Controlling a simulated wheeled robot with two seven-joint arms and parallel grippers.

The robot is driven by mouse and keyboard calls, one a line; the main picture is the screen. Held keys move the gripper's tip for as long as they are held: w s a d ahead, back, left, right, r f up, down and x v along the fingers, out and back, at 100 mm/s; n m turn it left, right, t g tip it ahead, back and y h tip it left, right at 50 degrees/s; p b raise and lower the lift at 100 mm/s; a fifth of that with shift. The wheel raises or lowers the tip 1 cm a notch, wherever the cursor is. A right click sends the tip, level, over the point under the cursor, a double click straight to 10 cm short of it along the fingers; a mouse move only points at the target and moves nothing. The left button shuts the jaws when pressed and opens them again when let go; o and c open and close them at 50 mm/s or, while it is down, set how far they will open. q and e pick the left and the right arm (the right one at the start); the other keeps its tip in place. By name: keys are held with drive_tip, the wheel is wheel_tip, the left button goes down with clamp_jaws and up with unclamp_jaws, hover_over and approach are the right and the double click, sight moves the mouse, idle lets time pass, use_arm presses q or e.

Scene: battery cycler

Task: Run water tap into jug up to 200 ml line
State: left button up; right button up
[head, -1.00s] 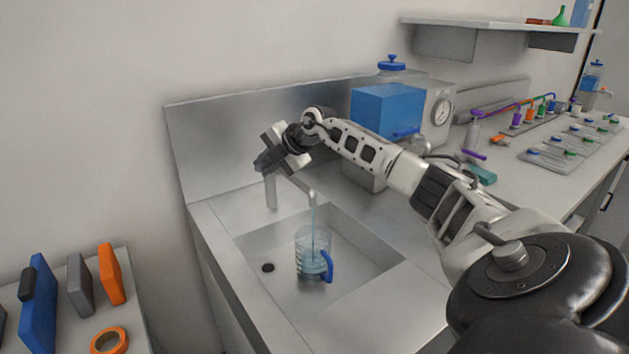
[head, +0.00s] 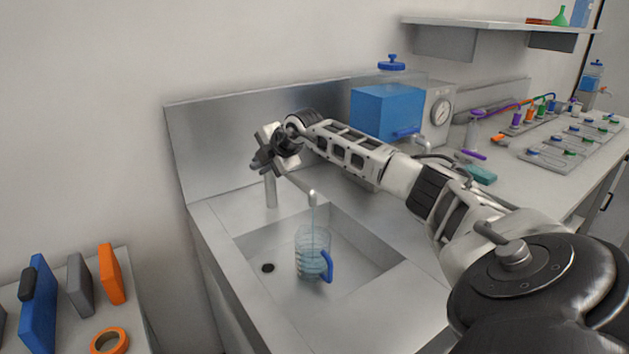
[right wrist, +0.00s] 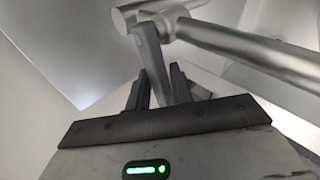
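The metal tap (head: 271,188) stands at the back of the sink, its spout (head: 311,193) over a clear jug (head: 311,247) with a blue handle. A thin, pale stream falls from the spout into the jug. The jug stands upright in the basin and holds bluish water; its marks are too small to read. My right gripper (head: 262,163) is at the top of the tap. In the right wrist view, the tap lever (right wrist: 150,52) runs down between the fingers of the gripper (right wrist: 160,88), which appear closed on it. My left gripper is out of view.
The sink basin (head: 350,250) has a drain hole (head: 268,268) left of the jug. A blue box-shaped tank (head: 386,112) stands right of the tap, behind my right arm. A side table with an orange tape roll (head: 109,341) is at the lower left.

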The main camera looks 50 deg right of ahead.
drive_tip(key=shift+w+r+m+h, duration=0.1)
drive_tip(key=shift+w+m+h, duration=0.25)
drive_tip(key=shift+m+h, duration=0.25)
drive_tip(key=shift+w+m+h, duration=0.3)
drive_tip(key=shift+m+h, duration=0.2)
drive_tip(key=shift+m, duration=0.2)
drive_tip(key=shift+w+d+r+b, duration=0.1)
drive_tip(key=shift+w+b, duration=0.05)
drive_tip(key=shift+b, duration=0.15)
drive_tip(key=shift+o, duration=1.2)
drive_tip(key=v, duration=0.7)
drive_tip(key=shift+r, duration=0.25)
